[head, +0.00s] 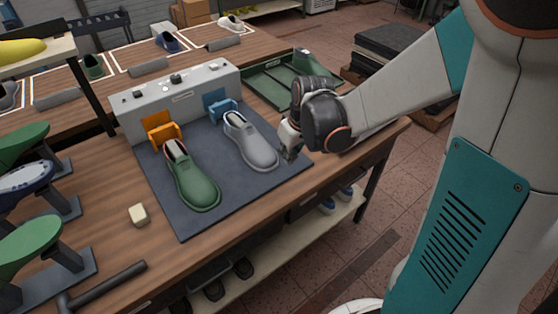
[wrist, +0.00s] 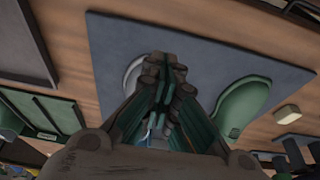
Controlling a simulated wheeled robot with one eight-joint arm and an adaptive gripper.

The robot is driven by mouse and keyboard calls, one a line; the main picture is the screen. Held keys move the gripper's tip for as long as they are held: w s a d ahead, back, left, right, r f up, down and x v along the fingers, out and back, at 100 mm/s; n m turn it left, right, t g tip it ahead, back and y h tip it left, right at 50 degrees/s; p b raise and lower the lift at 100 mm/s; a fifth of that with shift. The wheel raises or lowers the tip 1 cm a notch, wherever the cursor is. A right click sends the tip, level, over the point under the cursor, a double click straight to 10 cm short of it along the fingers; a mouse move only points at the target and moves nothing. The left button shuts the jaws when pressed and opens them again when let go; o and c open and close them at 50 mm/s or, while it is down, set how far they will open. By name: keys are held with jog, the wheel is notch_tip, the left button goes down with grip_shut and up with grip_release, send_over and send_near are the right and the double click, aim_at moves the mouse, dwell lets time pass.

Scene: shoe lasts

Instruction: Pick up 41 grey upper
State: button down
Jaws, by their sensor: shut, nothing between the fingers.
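The grey upper (head: 250,143) lies on a dark mat (head: 237,182) in front of a grey control box, its heel end by a blue clamp (head: 218,106). My gripper (head: 290,152) is shut and empty, just right of the grey upper's toe in the head view. In the wrist view my gripper (wrist: 168,75) covers most of the grey upper (wrist: 132,72), with only a pale edge showing. I cannot read any size number on it. Whether the fingers touch it is unclear.
A green upper (head: 192,178) sits left of the grey one, by an orange clamp (head: 162,129). A green tray (head: 275,86) with a green shoe stands behind my gripper. A cream block (head: 139,214), a hammer (head: 103,285) and green lasts are at left. The mat's front is clear.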

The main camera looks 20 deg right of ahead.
aim_at(272, 165)
jog(key=b+x, duration=0.3)
jog(key=x, duration=0.6)
jog(key=shift+w+f+b, duration=0.15)
jog(key=shift+f+b, duration=0.15)
jog(key=shift+f, duration=0.1)
jog(key=w, duration=0.1)
jog(key=w+a, duration=0.1)
jog(key=w, duration=0.1)
jog(key=shift+r+b, duration=0.15)
jog(key=shift+b, duration=0.2)
jog(key=shift+w+a+r, duration=0.1)
jog(key=shift+w+a, duration=0.05)
jog(key=shift+w, duration=0.2)
jog(key=shift+w+a, duration=0.3)
jog(key=shift+w, duration=0.6)
jog(key=shift+s, duration=0.1)
